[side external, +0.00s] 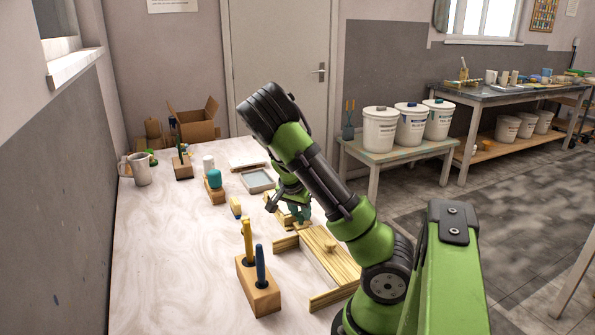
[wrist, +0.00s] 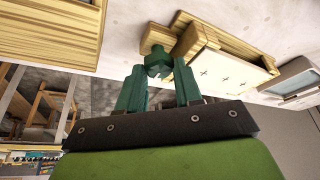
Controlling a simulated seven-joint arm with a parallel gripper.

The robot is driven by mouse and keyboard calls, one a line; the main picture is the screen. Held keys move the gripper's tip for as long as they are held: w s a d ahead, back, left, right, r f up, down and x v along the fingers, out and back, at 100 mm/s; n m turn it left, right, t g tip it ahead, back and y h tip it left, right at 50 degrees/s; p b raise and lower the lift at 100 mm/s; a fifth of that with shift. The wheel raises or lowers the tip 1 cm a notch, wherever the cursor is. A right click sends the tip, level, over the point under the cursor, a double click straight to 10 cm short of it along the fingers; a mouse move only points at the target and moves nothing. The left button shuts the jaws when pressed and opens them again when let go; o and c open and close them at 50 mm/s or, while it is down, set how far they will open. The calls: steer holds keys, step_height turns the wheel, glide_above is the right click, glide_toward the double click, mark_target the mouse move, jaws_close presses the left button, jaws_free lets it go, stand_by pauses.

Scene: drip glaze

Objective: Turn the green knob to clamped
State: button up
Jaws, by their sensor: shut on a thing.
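The green knob (wrist: 158,63) is a dark green lobed knob at the end of a wooden fixture (wrist: 190,38), seen in the wrist view. My gripper (wrist: 159,69) has its two dark green fingers on either side of the knob and is shut on it. In the side external view my gripper (side external: 300,212) reaches down to the small wooden fixture, and the knob cannot be told apart from the fingers there. A pale board (wrist: 225,68) with small cross marks is on the fixture. No marking for clamped is readable.
A long wooden box or frame (side external: 325,255) lies just in front of the fixture. A wooden block (side external: 259,290) holding upright tools stands to the left of it. A grey tray (side external: 258,181) lies behind. The table's left front is clear.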

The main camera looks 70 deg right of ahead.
steer(key=o, duration=1)
steer(key=shift+o, duration=0.2)
steer(key=v, duration=1.6)
steer(key=shift+a+r, duration=0.2)
steer(key=shift+r, duration=0.15)
steer(key=w+a+f+n+t+y, duration=0.15)
steer(key=w+a+n, duration=0.3)
steer(key=a, duration=0.45)
steer(key=w+a+f+n+t+y, duration=0.1)
steer(key=w+a+n+y, duration=0.25)
steer(key=a+n, duration=0.4)
steer(key=s+a+r+n+t+y, duration=0.1)
steer(key=s+a+r+n+t, duration=0.3)
steer(key=s+a+r, duration=0.3)
steer(key=s+a+t, duration=0.1)
steer(key=s+a, duration=0.4)
steer(key=shift+a, duration=0.3)
